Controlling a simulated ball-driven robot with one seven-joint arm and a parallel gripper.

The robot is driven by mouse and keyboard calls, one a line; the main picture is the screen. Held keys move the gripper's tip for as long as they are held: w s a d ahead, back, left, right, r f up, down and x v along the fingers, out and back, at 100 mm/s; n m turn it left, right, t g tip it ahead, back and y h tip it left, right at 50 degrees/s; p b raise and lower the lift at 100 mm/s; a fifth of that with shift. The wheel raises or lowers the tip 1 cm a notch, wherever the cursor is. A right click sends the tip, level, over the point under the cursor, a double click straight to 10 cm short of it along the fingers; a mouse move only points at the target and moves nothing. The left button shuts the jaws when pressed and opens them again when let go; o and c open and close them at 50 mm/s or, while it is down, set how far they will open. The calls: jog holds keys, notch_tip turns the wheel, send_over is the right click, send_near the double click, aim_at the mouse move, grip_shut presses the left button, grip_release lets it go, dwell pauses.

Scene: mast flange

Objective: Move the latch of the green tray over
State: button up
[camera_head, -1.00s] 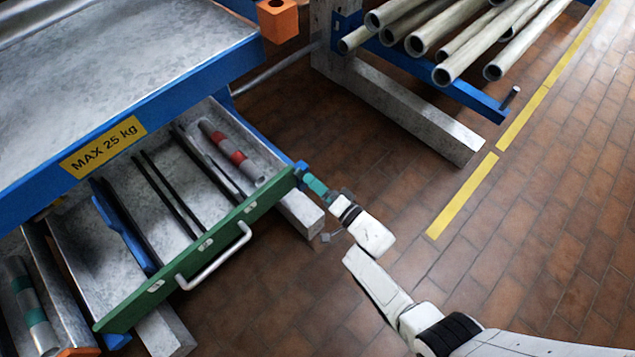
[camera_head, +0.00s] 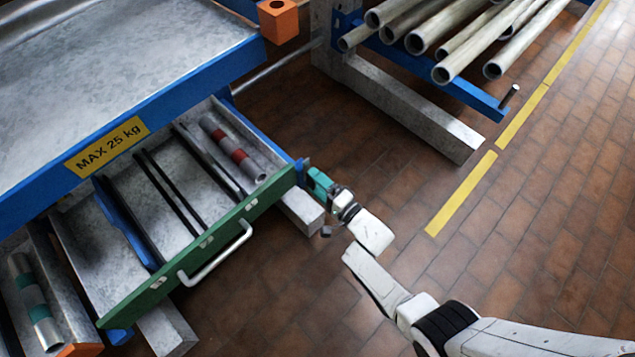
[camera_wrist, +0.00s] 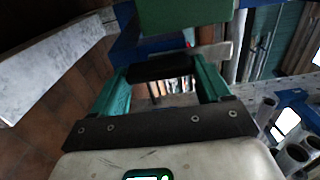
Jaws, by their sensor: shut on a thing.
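The green tray's front (camera_head: 215,235) runs diagonally across the left half of the head view, with a pale bar handle (camera_head: 215,258). A small blue latch piece (camera_head: 302,168) sits at the front's right end. My gripper (camera_head: 311,178), with teal fingers, is at that end, shut on the latch. In the wrist view the teal fingers (camera_wrist: 165,75) reach up to a dark piece between their tips. Blue metal (camera_wrist: 160,45) and the green front (camera_wrist: 185,12) lie just beyond. The fingers and dark piece hide the exact contact.
Inside the drawn-out tray lie a red-banded grey pipe (camera_head: 230,150) and dark dividers. A grey beam (camera_head: 300,208) lies under the tray's right end. A rack of pale pipes (camera_head: 470,40) stands at the back. Brick floor (camera_head: 560,200) to the right is clear.

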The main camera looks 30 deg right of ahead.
jog(key=shift+w+r, duration=0.1)
jog(key=shift+w, duration=0.15)
jog(key=o, duration=1.5)
jog(key=shift+c, duration=0.2)
jog(key=shift+s, duration=0.1)
jog(key=shift+s, duration=0.1)
jog(key=p+v, duration=0.2)
jog(key=v, duration=0.8)
jog(key=shift+s+d+p, duration=0.2)
jog(key=shift+s+p, duration=0.1)
jog(key=shift+p, duration=0.1)
